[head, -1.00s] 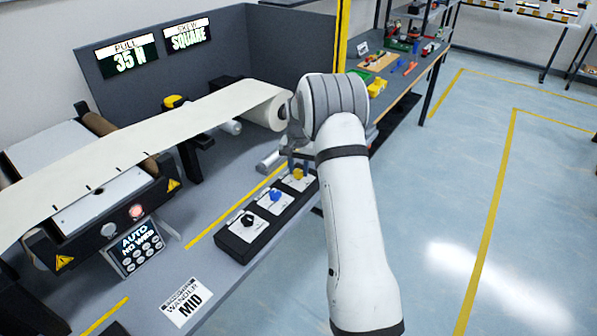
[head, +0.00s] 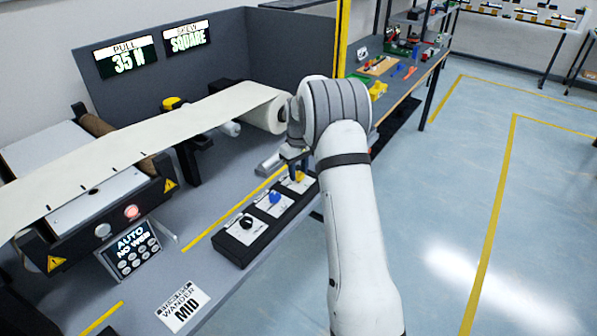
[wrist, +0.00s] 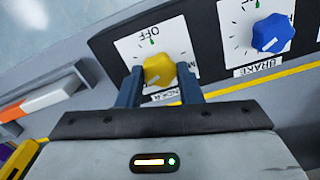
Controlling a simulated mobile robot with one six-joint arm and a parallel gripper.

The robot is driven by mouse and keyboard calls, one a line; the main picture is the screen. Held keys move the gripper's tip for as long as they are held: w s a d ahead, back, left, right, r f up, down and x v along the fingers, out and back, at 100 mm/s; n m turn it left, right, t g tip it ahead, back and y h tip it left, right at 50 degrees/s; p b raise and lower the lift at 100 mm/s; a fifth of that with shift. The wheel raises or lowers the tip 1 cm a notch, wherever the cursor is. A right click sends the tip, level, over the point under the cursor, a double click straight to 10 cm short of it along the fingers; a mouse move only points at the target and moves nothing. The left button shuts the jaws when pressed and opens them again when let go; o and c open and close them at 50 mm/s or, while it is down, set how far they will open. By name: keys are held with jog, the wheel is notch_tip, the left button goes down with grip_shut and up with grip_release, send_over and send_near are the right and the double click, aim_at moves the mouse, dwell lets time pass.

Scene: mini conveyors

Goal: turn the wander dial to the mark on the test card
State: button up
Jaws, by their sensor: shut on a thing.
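The yellow wander dial (wrist: 158,71) sits on a white plate (wrist: 182,48) with tick marks, a green mark and "OFF". Its label is partly hidden by my gripper. My gripper (wrist: 159,78) is shut on the dial, one finger on each side. A white line shows on the knob's near part. In the head view the yellow dial (head: 299,178) is at the far end of the black dial box (head: 243,254), under my gripper (head: 296,166). The test card (head: 183,307) lies at the table's front and reads "WANDER MID".
A blue dial (wrist: 271,34) labelled "BRAKE" is beside it, and a black dial (head: 246,222) is nearer in the head view. The screens read "PULL 35 N" (head: 126,57) and "SKEW SQUARE" (head: 187,36). A panel (head: 133,247) reads "AUTO NO WEB". A paper web (head: 150,133) runs behind.

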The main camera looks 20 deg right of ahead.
aim_at(298, 173)
jog(key=n, duration=0.4)
jog(key=shift+w+r+n, duration=0.1)
jog(key=shift+n, duration=0.3)
dwell(0.4)
jog(key=o, duration=1)
jog(key=shift+c, duration=0.2)
notch_tip(298, 173, up, 8)
jog(key=shift+f+b, duration=0.15)
jog(key=shift+b, duration=0.35)
